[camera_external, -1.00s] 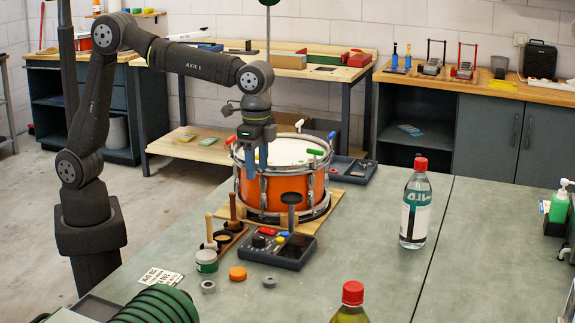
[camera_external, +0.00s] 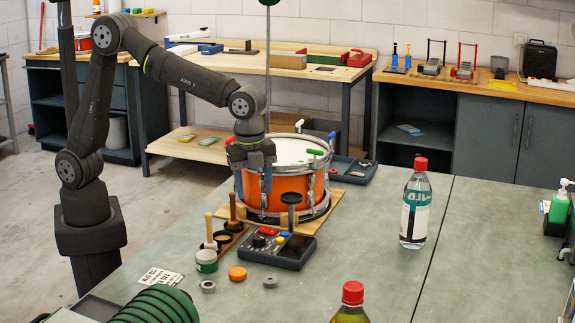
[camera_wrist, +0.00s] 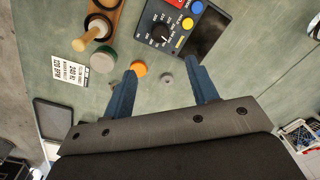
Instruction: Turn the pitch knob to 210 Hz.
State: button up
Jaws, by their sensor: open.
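The pitch knob (camera_wrist: 161,33) is a black dial on a dark control box (camera_wrist: 183,51), with small scale marks around it that are too small to read surely. In the external view the knob (camera_external: 259,241) is at the box's left end, on the green table in front of the drum. My gripper (camera_external: 254,187) is above and behind the box, in front of the drum's left side, pointing down. In the wrist view its two blue fingers (camera_wrist: 160,66) are spread with nothing between them. The knob appears beyond the fingertips, apart from them.
The orange drum (camera_external: 285,193) stands close behind the box. A wooden rack with upright tools (camera_external: 232,229) is left of the box. A bottle (camera_external: 415,207) stands right; table between is clear.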

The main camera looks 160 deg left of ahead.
aim_at(259, 237)
jog(key=f, duration=1.3)
jog(key=shift+a+f, duration=0.25)
jog(key=shift+a, duration=0.1)
jog(key=shift+c, duration=0.4)
jog(key=c, duration=0.9)
